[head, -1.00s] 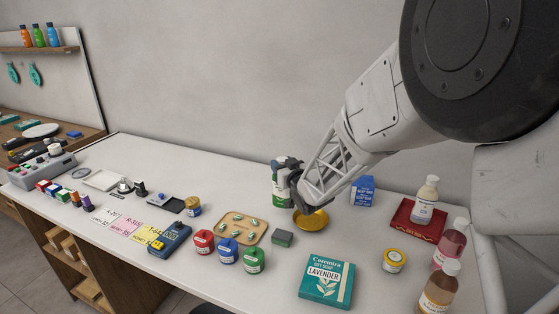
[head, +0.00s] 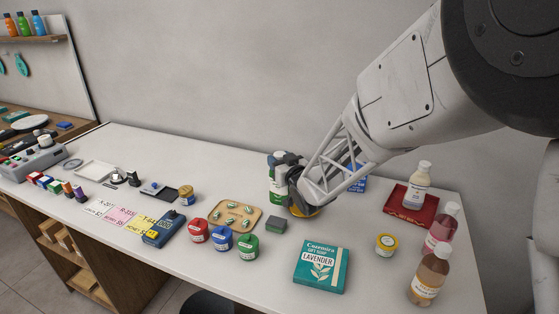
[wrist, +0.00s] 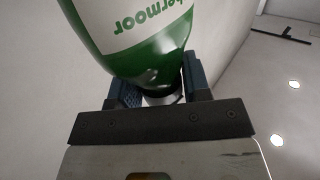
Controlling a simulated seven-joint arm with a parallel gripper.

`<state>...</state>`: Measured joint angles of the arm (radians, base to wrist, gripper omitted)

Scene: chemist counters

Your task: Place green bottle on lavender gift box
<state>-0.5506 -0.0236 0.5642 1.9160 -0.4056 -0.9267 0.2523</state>
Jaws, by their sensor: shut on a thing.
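The green bottle (head: 279,184), with a white label, is upright at the back of the counter. It also shows close up in the wrist view (wrist: 150,50). My gripper (head: 283,168) is shut on it near its upper part, and my wrist hides some of its right side. I cannot tell whether its base touches the counter. The lavender gift box (head: 321,267) is a flat teal box marked "LAVENDER". It lies at the counter's front, to the right of the bottle, with nothing on top.
A yellow dish (head: 304,211) is partly hidden under my wrist. A grey-green block (head: 276,225) and a wooden tray (head: 250,219) lie left of the box. A yellow-lidded jar (head: 386,245), several bottles and a red tray (head: 403,211) stand to the right. Bare counter surrounds the box.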

